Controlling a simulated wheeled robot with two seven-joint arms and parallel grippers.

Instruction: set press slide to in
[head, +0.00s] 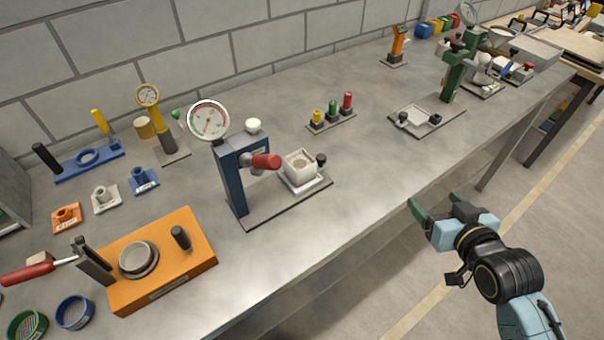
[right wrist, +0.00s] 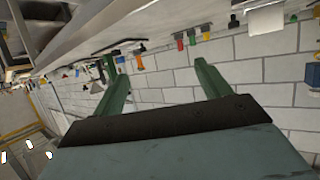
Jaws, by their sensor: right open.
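A dark blue press (head: 233,180) with a round gauge (head: 208,120) and a red handle (head: 266,162) stands mid-bench on a dark-edged base plate (head: 262,212). Its slide (head: 313,182) is a pale tray on that plate, right of the blue frame, carrying a white square cup (head: 300,164). A black knob (head: 321,159) sits at the slide's right side. My right gripper (head: 436,203) is open and empty, off the bench's front edge, well right of the press and apart from it. Its two green fingers also show in the right wrist view (right wrist: 155,65). My left gripper is not in view.
An orange fixture (head: 195,262) stands left of the press. Red, green and yellow knobs on a strip (head: 331,125) stand behind. A green stand (head: 454,75) with a plate (head: 427,122) is farther right. Bare bench lies right of the press.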

